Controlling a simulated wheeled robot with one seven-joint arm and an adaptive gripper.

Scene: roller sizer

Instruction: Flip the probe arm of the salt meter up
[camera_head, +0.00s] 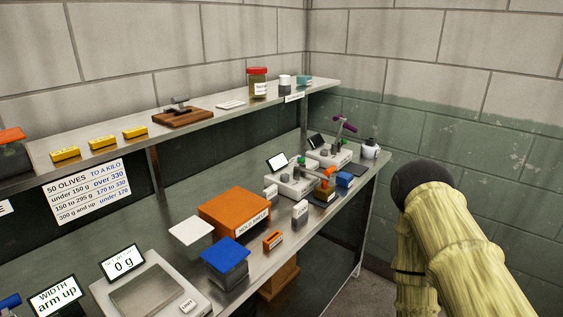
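No label that I can read names the salt meter. At the far right end of the bench are two pale instruments with small tilted screens, a nearer one (293,186) and a farther one (330,157). A purple arm (346,124) stands raised and tilted by the farther one. A small orange lever piece (327,180) sits on a dark block in front of them. Which of these belongs to the salt meter I cannot tell. A yellow-green jointed arm, apparently mine, is at the right, off the bench. My gripper's fingers are not visible.
The bench (180,182) also holds an orange box (234,210), a blue-topped block (225,254), a scale (150,290) reading 0 g and a display (57,297) reading "WIDTH arm up". A shelf (215,122) with a red-lidded jar (257,82) runs above.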

